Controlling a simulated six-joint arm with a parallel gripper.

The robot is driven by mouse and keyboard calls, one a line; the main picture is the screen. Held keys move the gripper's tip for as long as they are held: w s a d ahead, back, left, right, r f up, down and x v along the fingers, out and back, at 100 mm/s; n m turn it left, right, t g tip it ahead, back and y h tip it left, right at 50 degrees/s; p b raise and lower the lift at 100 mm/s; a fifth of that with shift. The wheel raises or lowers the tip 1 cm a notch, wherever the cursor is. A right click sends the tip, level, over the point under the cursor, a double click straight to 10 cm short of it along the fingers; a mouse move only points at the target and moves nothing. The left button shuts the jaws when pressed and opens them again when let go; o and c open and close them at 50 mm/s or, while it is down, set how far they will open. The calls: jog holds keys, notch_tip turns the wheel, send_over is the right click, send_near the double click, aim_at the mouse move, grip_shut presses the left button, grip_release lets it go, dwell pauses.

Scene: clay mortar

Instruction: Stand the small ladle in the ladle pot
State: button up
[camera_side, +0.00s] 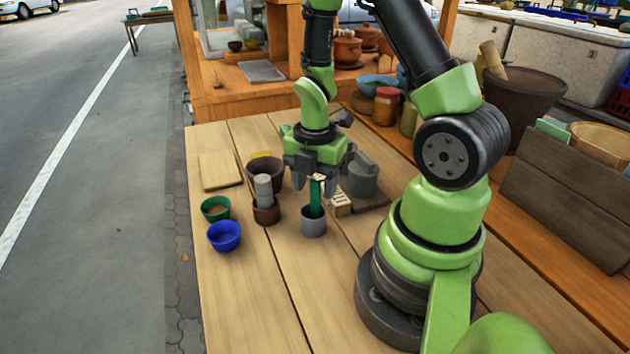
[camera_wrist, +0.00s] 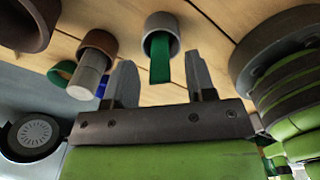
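A green flat handle (camera_side: 316,198), apparently the small ladle, stands nearly upright in a small grey pot (camera_side: 314,226), apparently the ladle pot. Its lower end is hidden inside the pot. In the wrist view the green handle (camera_wrist: 160,62) rises out of the grey pot (camera_wrist: 161,20) toward the camera. My gripper (camera_side: 315,187) is just above the pot, pointing down. Its fingers (camera_wrist: 160,57) are spread apart in the wrist view, with the green handle seen between them and clear gaps on both sides. Nothing is clamped in it.
A brown pot (camera_side: 266,215) with a pale grey rod (camera_side: 264,188) stands left of the grey pot. Green (camera_side: 216,209) and blue (camera_side: 224,236) bowls are farther left. A larger dark bowl (camera_side: 264,167), grey mortar (camera_side: 363,182) and pale block (camera_side: 341,203) are close by. The front tabletop is clear.

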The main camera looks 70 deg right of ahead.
notch_tip(320, 180, up, 10)
dwell(0.6)
dwell(0.7)
jog(key=s+a+r+m+t+y, duration=0.1)
jog(key=s+a+r+m+t, duration=0.2)
jog(key=a+r+m, duration=0.3)
jog(key=s+a+r+m+t+y, duration=0.1)
jog(key=s+a+r+m+t, duration=0.2)
jog(key=r+m, duration=0.4)
jog(key=a+m+t, duration=0.1)
jog(key=a+m, duration=0.1)
jog(key=m, duration=0.7)
jog(key=shift+a, duration=0.35)
